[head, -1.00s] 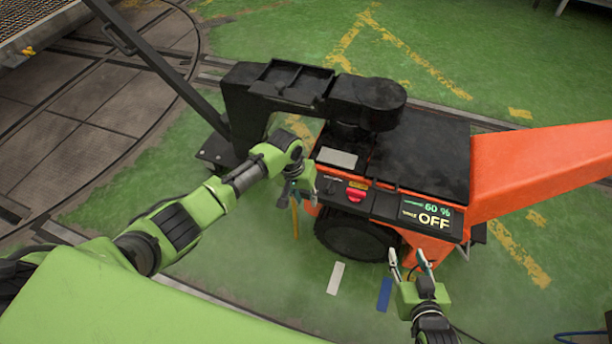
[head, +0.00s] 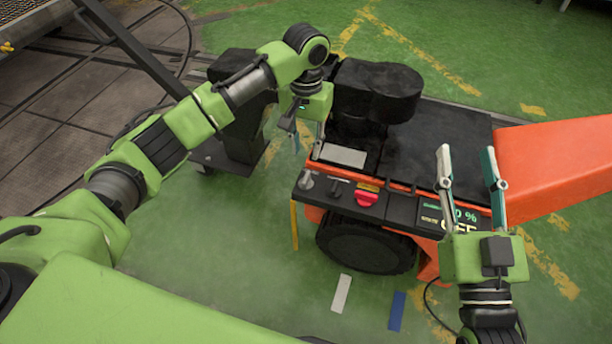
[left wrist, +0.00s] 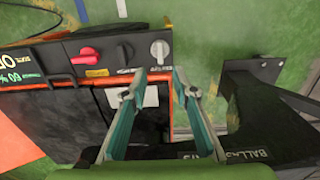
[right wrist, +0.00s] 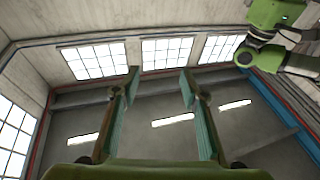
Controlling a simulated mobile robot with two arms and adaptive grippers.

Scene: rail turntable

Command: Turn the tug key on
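The orange and black tug (head: 440,128) has a control panel along its near edge. A grey knob, likely the key (head: 306,181), is at the panel's left end. It also shows in the left wrist view (left wrist: 159,49), its handle pointing along the camera's up-down direction. My left gripper (head: 308,148) is open and empty, above and behind the knob; in the left wrist view its fingertips (left wrist: 161,74) sit just below the knob, apart from it. My right gripper (head: 465,154) is open and empty, pointing up in front of the display (head: 436,217), partly hiding its "OFF" text.
A black ballast arm (left wrist: 265,120) stands close to my left gripper. A black wheel (head: 365,245) is below the panel.

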